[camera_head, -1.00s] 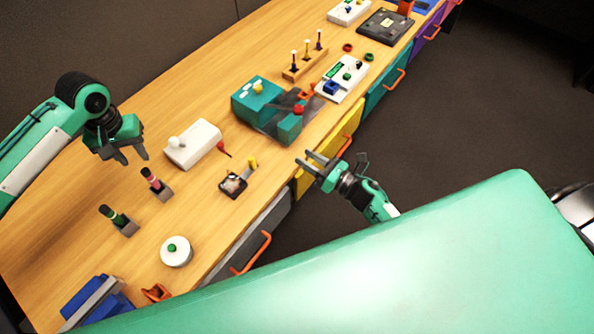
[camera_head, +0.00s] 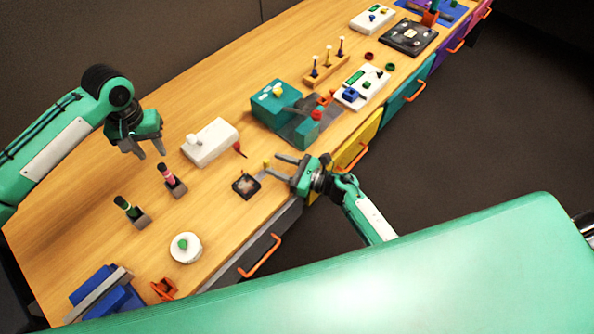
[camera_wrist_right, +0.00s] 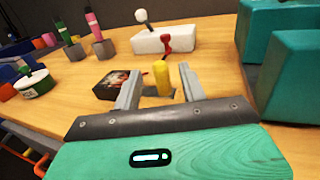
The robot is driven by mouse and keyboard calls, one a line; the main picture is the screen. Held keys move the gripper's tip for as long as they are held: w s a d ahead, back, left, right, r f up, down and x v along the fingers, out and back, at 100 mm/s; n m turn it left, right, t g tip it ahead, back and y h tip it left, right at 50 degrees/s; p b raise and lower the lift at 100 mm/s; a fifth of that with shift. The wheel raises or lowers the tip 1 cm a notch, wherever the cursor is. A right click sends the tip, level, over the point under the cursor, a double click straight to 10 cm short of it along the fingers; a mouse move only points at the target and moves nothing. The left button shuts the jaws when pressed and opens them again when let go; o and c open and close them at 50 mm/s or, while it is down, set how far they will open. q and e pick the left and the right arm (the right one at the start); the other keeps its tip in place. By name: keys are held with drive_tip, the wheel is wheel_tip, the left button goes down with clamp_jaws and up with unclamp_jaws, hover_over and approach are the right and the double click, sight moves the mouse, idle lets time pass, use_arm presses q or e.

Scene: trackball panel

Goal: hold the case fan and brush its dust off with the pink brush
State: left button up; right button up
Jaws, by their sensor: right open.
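The case fan (camera_head: 246,185) is a small dark square with a pale dusty face, lying near the table's front edge; it also shows in the right wrist view (camera_wrist_right: 117,83). A yellow upright handle (camera_wrist_right: 162,78) stands beside it, between my right gripper's fingers. My right gripper (camera_head: 271,163) is open, its fingers around the handle; contact cannot be told. The pink brush (camera_head: 170,180) stands upright in a grey holder, left of the fan. It also shows in the right wrist view (camera_wrist_right: 93,24). My left gripper (camera_head: 151,154) is open and empty above the table, behind the pink brush.
A green brush (camera_head: 128,207) stands in another holder left of the pink one. A white box (camera_head: 210,143) with a joystick and a teal machine (camera_head: 275,107) stand behind the fan. A white round pot (camera_head: 185,248) is at front left. Orange drawer handles (camera_head: 262,256) protrude at the front.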

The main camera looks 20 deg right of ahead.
sight(266, 160)
drive_tip(key=shift+x, duration=2.15)
clamp_jaws()
